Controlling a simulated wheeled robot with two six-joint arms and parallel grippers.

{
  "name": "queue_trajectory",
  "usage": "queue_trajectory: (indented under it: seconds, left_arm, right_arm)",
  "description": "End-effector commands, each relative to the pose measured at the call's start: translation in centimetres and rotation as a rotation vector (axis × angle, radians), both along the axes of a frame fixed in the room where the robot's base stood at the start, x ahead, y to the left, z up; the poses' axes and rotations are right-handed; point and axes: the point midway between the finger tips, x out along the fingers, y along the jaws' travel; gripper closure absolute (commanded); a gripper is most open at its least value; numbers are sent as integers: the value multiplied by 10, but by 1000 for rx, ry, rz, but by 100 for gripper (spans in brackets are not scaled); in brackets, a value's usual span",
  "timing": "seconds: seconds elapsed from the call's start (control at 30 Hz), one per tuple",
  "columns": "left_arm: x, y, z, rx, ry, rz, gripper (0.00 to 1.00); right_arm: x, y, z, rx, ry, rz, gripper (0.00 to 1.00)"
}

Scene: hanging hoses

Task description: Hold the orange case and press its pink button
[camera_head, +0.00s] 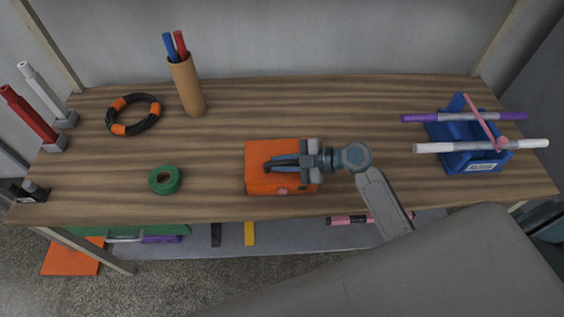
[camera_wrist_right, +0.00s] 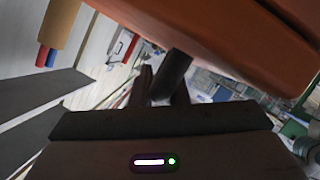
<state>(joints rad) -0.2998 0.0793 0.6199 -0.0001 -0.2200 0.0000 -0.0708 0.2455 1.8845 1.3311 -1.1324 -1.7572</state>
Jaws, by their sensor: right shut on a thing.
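The orange case (camera_head: 262,183) sits on the wooden table, near its front edge in the middle. A dark handle (camera_head: 272,168) shows on its top. The pink button (camera_head: 283,190) is a small pale spot low on the case's front side. My right gripper (camera_head: 290,162) comes in from the right above the case and is shut on its handle. In the right wrist view the case (camera_wrist_right: 235,35) fills the upper right, and a dark bar (camera_wrist_right: 175,75) lies by the fingers. My left gripper is not in view.
A green tape roll (camera_head: 164,180) lies left of the case. A black and orange ring (camera_head: 134,115) and a tan pen cup (camera_head: 187,85) stand behind. A blue holder (camera_head: 468,158) with purple and white sticks is at right. The table between is clear.

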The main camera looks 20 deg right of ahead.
Motion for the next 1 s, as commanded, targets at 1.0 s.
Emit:
queue_trajectory:
  seconds: [1.0]
  left_arm:
    - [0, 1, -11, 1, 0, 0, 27]
  right_arm:
    - [-1, 0, -7, -3, 7, 1, 100]
